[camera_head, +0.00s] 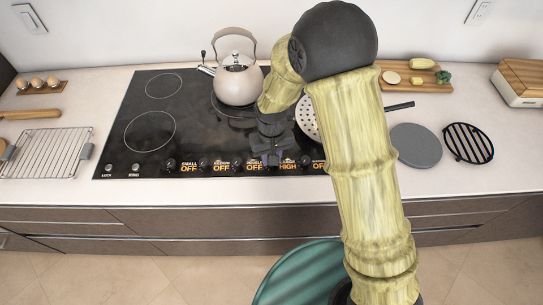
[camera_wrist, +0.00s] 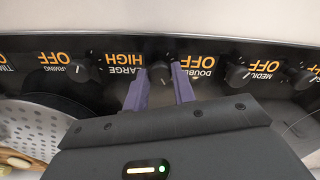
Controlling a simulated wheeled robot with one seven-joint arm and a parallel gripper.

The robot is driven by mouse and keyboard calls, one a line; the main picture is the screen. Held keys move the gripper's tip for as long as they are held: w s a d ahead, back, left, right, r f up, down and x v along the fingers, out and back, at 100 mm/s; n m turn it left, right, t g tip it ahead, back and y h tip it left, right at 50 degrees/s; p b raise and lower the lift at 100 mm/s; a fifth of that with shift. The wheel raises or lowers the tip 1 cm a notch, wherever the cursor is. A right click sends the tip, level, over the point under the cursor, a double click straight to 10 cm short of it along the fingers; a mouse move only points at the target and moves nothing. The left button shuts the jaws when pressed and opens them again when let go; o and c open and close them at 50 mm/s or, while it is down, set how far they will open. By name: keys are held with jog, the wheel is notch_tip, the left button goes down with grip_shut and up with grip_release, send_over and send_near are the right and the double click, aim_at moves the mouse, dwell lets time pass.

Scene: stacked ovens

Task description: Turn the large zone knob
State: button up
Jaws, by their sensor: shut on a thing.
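The cooktop's front control strip carries a row of small black knobs, each with a lit label. In the wrist view, which shows the labels upside down, the large zone knob (camera_wrist: 160,71) stands beside the lit label LARGE HIGH (camera_wrist: 124,64). My gripper (camera_wrist: 159,86) has one purple finger on each side of this knob and is shut on it. In the head view my gripper (camera_head: 270,154) reaches down to the front strip and hides the knob. The label HIGH (camera_head: 288,167) shows just to its right.
The neighbouring knobs, double (camera_wrist: 237,76) and warming (camera_wrist: 80,71), read OFF and sit close by. A kettle (camera_head: 237,82) stands on the cooktop (camera_head: 180,105) behind my gripper. A perforated pan (camera_head: 308,118) is partly hidden by my arm. A wire rack (camera_head: 48,152) lies left.

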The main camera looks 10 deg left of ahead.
jog(key=shift+w+a+r, duration=0.1)
jog(key=shift+w+a, duration=0.05)
jog(key=o, duration=1)
notch_tip(320, 180, up, 17)
jog(key=b, duration=0.1)
jog(key=shift+r, duration=0.15)
dwell(0.4)
